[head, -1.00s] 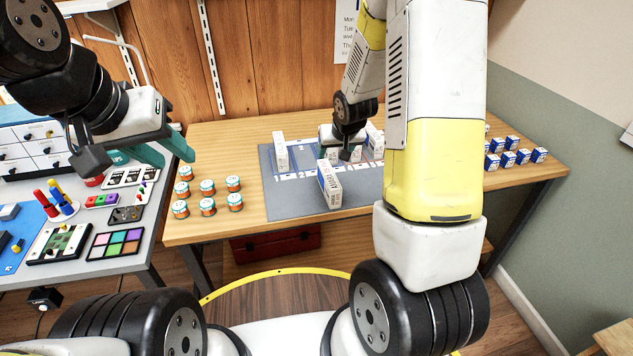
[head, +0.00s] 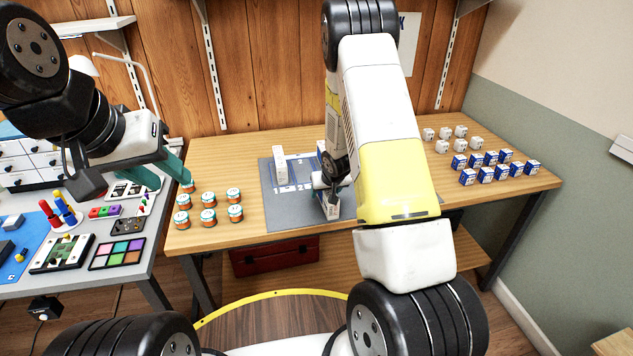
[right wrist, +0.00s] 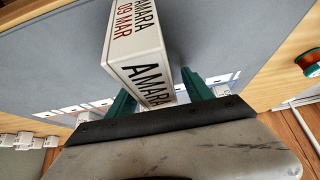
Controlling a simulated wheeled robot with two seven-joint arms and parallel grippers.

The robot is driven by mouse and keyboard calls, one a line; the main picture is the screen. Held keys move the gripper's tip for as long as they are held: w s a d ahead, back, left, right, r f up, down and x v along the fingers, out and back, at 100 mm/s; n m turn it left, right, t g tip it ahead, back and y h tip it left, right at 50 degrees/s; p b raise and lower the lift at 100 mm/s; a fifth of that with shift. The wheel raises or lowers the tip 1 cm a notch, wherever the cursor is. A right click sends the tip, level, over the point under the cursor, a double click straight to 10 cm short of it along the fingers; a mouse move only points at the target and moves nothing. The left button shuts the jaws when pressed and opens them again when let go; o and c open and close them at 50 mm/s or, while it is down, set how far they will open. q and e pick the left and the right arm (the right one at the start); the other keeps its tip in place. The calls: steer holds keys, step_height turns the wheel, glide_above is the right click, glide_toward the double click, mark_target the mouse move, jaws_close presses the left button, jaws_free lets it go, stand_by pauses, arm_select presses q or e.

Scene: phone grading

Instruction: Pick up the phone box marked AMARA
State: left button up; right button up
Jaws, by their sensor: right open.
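The white AMARA phone box (head: 331,211) stands on the grey mat near its front edge, partly hidden by my right gripper (head: 330,187). In the right wrist view, the box (right wrist: 137,45) reads AMARA and 09 MAR. There my right gripper (right wrist: 160,84) is open, with one teal finger on each side of the box's near end. I cannot tell whether either finger touches it. My left gripper (head: 166,180) is open and empty, above the gap between the left bench and the wooden table.
Another white box (head: 280,165) stands on the grey mat (head: 290,222). Several orange-and-white tins (head: 208,217) stand left of the mat. Blue and white small boxes (head: 486,175) stand at the right. My right arm hides the mat's right part.

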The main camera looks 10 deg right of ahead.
jaws_close()
steer(key=shift+r, duration=0.15)
stand_by(0.4)
